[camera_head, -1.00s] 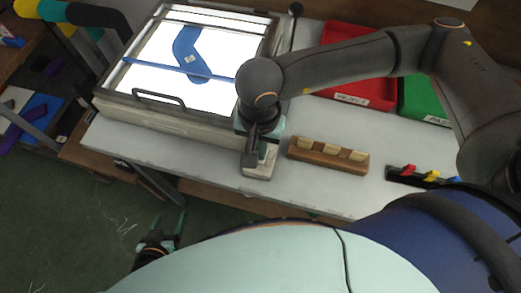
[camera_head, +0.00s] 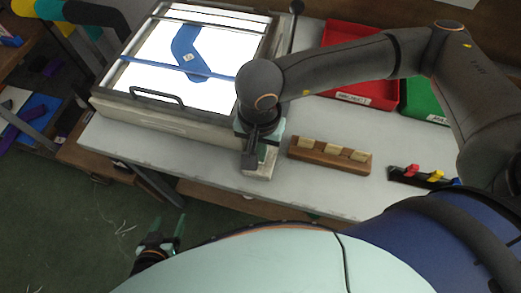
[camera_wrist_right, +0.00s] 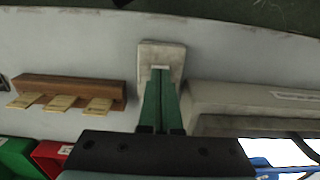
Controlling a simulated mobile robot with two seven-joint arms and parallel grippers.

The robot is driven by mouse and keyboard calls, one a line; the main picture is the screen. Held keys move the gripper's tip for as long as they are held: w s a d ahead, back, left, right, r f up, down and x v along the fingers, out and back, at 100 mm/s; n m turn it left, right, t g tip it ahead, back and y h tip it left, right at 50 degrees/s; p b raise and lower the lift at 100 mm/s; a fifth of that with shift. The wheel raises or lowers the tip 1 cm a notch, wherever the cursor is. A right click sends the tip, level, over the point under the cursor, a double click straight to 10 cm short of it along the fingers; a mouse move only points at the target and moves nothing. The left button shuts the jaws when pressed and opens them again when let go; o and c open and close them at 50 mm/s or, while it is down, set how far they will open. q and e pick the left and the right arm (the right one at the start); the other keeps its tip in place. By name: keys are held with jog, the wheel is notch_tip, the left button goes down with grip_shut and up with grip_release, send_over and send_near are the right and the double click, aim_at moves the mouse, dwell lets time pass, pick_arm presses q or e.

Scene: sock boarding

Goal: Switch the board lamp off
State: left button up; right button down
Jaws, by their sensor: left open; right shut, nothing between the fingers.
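The board lamp is a framed light box (camera_head: 117,92) at the back left of the table, and its panel (camera_head: 225,45) glows bright white. A blue sock-shaped piece (camera_head: 187,50) lies on the panel. A small pale switch box (camera_head: 262,172) stands at the table's front edge, in front of the light box. It also shows in the right wrist view (camera_wrist_right: 160,48). My right gripper (camera_wrist_right: 160,72) is shut and empty, its green fingertips over the box's near part; I cannot tell whether they touch it. My left gripper (camera_head: 168,232) is open and empty, low over the floor.
A wooden block with pale pieces (camera_head: 330,154) stands right of the switch box. A black rack with coloured clips (camera_head: 424,178) is further right. Red (camera_head: 362,88) and green (camera_head: 420,98) trays stand behind. The light box has a dark front handle (camera_head: 156,96).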

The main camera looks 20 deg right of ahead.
jog(key=shift+f, duration=0.15)
jog(key=shift+r+p, duration=1.35)
jog(key=shift+r, duration=2.2)
